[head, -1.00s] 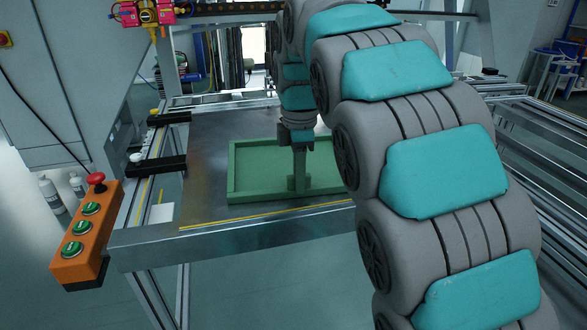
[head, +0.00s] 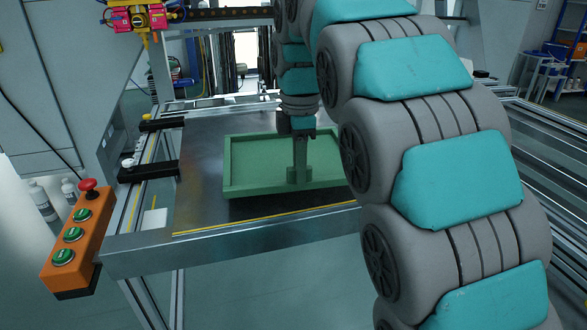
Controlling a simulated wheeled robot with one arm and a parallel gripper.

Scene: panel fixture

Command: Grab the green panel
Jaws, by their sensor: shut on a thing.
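The green panel (head: 265,190) is a shallow rectangular tray shape with a raised rim, over the metal table in the head view. A green-grey upright piece (head: 300,160) rises from its floor toward my gripper. My gripper (head: 298,133) points down from above and is shut on the top of this upright piece. The panel looks roughly level. Whether a gap lies under it is hard to tell from this angle. My arm hides the panel's right end, and the fingertips are small and dark in the picture.
The metal table (head: 200,205) has bare room left of the panel and a yellow line along its front edge. Two black clamps (head: 148,171) (head: 162,124) sit on the left rail. An orange button box (head: 75,245) with a red knob stands at the front left.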

